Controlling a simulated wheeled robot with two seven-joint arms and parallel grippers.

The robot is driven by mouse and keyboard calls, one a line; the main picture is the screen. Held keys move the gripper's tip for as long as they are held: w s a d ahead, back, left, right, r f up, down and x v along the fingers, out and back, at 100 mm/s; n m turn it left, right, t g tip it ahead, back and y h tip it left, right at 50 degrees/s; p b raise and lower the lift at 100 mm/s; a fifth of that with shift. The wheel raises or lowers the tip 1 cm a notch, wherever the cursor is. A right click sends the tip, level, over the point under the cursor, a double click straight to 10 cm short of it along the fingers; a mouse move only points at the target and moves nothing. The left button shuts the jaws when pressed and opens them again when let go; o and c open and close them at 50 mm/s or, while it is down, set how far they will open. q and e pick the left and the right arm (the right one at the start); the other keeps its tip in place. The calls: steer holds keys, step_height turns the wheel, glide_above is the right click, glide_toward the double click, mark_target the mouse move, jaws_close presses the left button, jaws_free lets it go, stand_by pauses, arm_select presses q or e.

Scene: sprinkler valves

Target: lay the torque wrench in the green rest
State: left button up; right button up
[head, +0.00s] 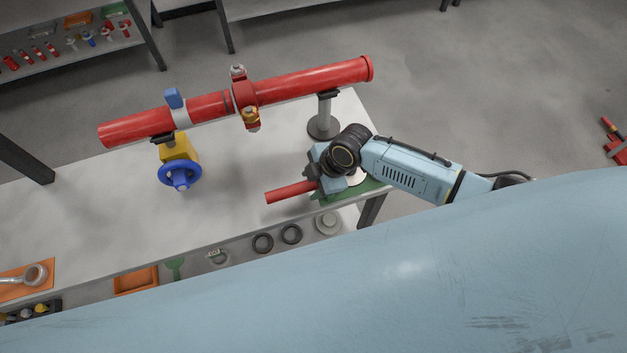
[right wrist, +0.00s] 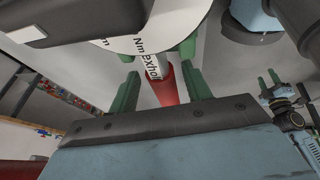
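The torque wrench's red handle (head: 288,193) sticks out to the left from under my right gripper (head: 318,180) at the table's right end. Its white dial (right wrist: 150,35), with printed lettering, fills the top of the right wrist view. The green rest (head: 375,187) lies under the dial, and green upright pieces (right wrist: 188,47) flank the shaft. My right gripper's green fingers (right wrist: 160,82) stand apart on either side of the red handle, with gaps showing. My left gripper (right wrist: 269,82) shows small at the right of that view, its fingers apart and empty.
A red pipe (head: 310,82) on stands crosses above the table, with a yellow valve (head: 178,150) and blue handwheel (head: 180,175) below it. Black rings (head: 263,243) and an orange tray (head: 136,280) lie near the front. The table's left middle is clear.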

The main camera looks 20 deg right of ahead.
steer(key=shift+s+d+f, duration=0.1)
steer(key=shift+s+f, duration=0.05)
steer(key=p+v, duration=0.1)
steer(key=v, duration=1.2)
steer(key=shift+r, duration=0.3)
steer(key=shift+d, duration=0.1)
